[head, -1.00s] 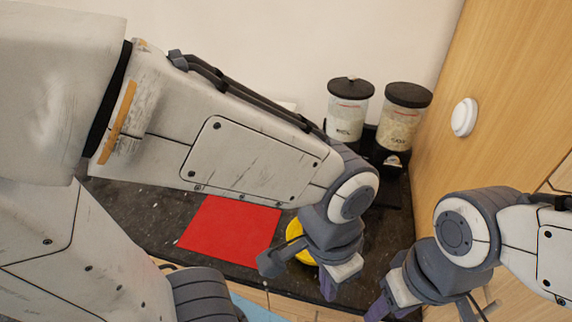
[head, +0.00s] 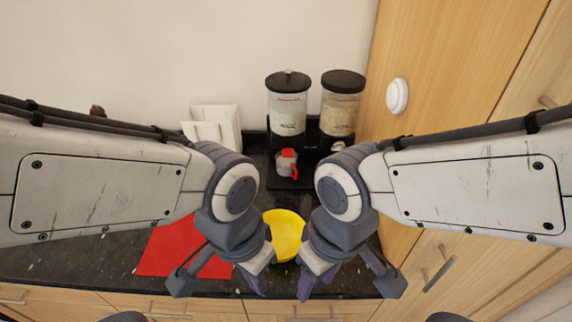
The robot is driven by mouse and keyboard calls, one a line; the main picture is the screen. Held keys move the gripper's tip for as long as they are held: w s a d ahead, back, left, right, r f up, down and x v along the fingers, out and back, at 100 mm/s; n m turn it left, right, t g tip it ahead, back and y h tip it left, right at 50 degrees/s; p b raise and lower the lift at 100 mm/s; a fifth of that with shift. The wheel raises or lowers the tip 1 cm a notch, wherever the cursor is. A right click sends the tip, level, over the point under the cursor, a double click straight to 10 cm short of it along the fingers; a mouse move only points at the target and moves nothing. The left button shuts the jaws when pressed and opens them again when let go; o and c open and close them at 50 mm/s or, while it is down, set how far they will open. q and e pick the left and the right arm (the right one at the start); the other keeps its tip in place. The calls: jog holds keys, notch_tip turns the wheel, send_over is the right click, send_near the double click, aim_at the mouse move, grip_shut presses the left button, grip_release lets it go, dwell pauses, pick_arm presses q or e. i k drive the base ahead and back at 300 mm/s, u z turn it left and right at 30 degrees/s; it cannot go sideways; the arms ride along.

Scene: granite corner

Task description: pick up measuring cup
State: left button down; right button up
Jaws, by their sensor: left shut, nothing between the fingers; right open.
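A measuring cup (head: 287,164), clear with a red rim and handle, stands on the black base of the dispensers at the back of the counter. My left gripper (head: 257,285) is shut and empty, low in front of the yellow bowl (head: 286,228). My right gripper (head: 304,287) is open and empty, just right of the left one. Both grippers are well nearer to me than the cup and apart from it. The fingertips are small and dark in this view.
Two dispensers with black lids, the left one (head: 288,108) and the right one (head: 340,105), stand behind the cup. A red mat (head: 165,250) lies left on the dark counter. A white holder (head: 212,128) stands at the back. A wooden cabinet (head: 440,75) bounds the right side.

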aim_at(285, 167)
jog(key=z, duration=2)
jog(key=k, duration=0.5)
jog(key=u, duration=2)
jog(key=i, duration=0.5)
